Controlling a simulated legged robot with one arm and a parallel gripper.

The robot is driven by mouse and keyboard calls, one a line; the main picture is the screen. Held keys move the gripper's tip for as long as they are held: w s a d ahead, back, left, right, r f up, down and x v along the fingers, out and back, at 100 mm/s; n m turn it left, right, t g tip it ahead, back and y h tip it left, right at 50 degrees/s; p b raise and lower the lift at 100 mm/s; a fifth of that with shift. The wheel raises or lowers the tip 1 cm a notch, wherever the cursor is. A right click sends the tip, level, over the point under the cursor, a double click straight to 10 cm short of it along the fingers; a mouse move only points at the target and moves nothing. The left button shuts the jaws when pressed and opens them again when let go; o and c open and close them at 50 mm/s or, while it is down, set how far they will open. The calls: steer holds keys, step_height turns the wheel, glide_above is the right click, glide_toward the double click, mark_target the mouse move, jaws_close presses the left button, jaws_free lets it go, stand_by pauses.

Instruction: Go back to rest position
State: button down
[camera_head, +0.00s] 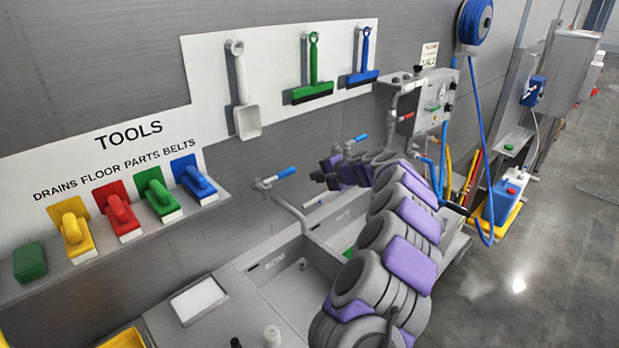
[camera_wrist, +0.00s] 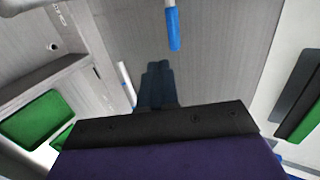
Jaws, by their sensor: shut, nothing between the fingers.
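My gripper (camera_head: 319,177) is at the far end of my grey and purple arm, in the air above the steel sinks in the head view. It points left toward the grey wall and is shut and empty. It is small there. In the wrist view its black and purple body fills the bottom middle, with the narrow dark fingers (camera_wrist: 158,82) close together above it. A blue-handled tap lever (camera_head: 286,172) is left of the gripper, apart from it in the picture. My arm hides part of the sinks.
A steel sink (camera_head: 262,268) lies below and left of my arm. Colored brushes, such as the blue one (camera_head: 194,178), line a wall shelf. A green squeegee (camera_head: 312,85) hangs above. A control box (camera_head: 428,100) and blue hose reel (camera_head: 474,20) are behind. Open floor (camera_head: 540,250) lies right.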

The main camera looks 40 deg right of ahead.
steer(key=s+a+r+n+g+y+b, duration=0.1)
steer(key=s+a+r+n+y, duration=0.15)
steer(key=a, duration=0.85)
steer(key=s+a+r+n+g+y+b, duration=0.1)
steer(key=a+r+n+g+y, duration=0.15)
steer(key=a, duration=0.85)
steer(key=s+a+n+g+b, duration=0.2)
steer(key=s+a+n+g, duration=0.35)
steer(key=s+a, duration=0.95)
steer(key=s+a+f+n+g+h+b, duration=0.15)
steer(key=s+a+f+n, duration=0.35)
steer(key=s, duration=0.6)
steer(key=s+d+f+g+h+b, duration=0.1)
steer(key=s+f, duration=0.3)
steer(key=s, duration=0.6)
steer(key=s+d+f+g+h+b, duration=0.1)
steer(key=s+d+f+g+h, duration=0.1)
steer(key=s, duration=0.8)
step_height(320, 180, down, 3)
steer(key=shift+d+h, duration=0.45)
steer(key=shift+h, duration=0.8)
steer(key=shift+w+n, duration=0.1)
steer(key=shift+n, duration=0.15)
